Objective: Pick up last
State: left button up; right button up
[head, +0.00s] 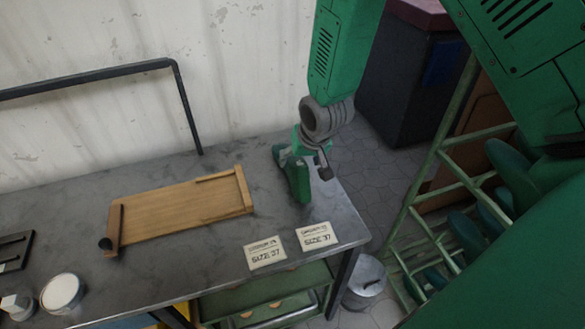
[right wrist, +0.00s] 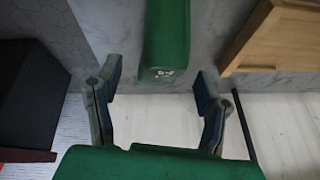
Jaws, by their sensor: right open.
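A green last (head: 298,183) stands near the right end of the grey workbench (head: 220,224). In the right wrist view the last (right wrist: 166,45) is a green block with a small pale marking, ahead of and between my fingers. My right gripper (head: 308,152) is above the last in the head view, and its body hides part of it. In the right wrist view the fingers of my right gripper (right wrist: 160,84) are spread apart with nothing between the tips. I cannot tell whether a finger touches the last. My left gripper is not in view.
A wooden board (head: 178,208) lies left of the last. Two cards reading "SIZE 37", a left one (head: 265,253) and a right one (head: 316,236), lie at the bench's front. A green rack (head: 440,190) with several green shapes stands right. A bucket (head: 364,283) stands below.

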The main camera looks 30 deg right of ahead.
jog(key=x, duration=0.3)
jog(key=shift+w+d+f, duration=0.15)
jog(key=shift+w+f, duration=0.05)
jog(key=shift+f, duration=0.05)
jog(key=shift+a, duration=0.2)
jog(key=shift+a+r, duration=0.1)
jog(key=shift+c, duration=0.8)
jog(key=shift+a, duration=0.1)
jog(key=c, duration=1.1)
